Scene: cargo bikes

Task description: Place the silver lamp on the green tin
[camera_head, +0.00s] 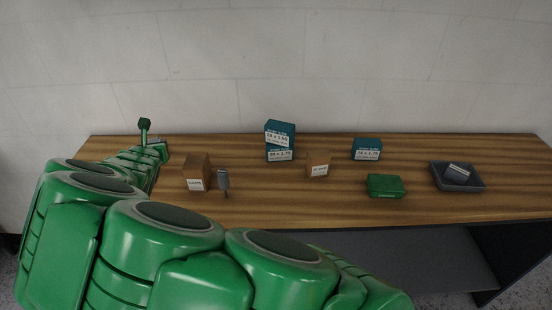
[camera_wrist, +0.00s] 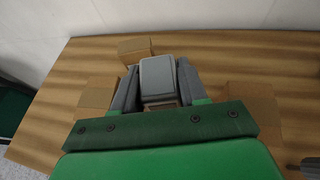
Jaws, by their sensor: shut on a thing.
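My gripper (camera_wrist: 158,88) is shut on a small grey-silver block with a rounded top, which looks like the silver lamp (camera_wrist: 158,76). In the head view my gripper is at the far left of the table, mostly hidden by my green arm, and the held thing is not clear there. The green tin (camera_head: 385,186) lies flat with its lid up, right of the table's middle near the front edge. Nothing stands on it. It is well to the right of my gripper and out of the wrist view.
Cardboard boxes surround the gripper, one behind (camera_wrist: 135,46), one left (camera_wrist: 96,93) and one right (camera_wrist: 252,92). A dark grey upright item (camera_head: 223,180), stacked teal boxes (camera_head: 280,134), a small brown box (camera_head: 318,163) and another teal box (camera_head: 367,148) stand between. A grey tray (camera_head: 476,184) holds a silver block (camera_head: 458,170).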

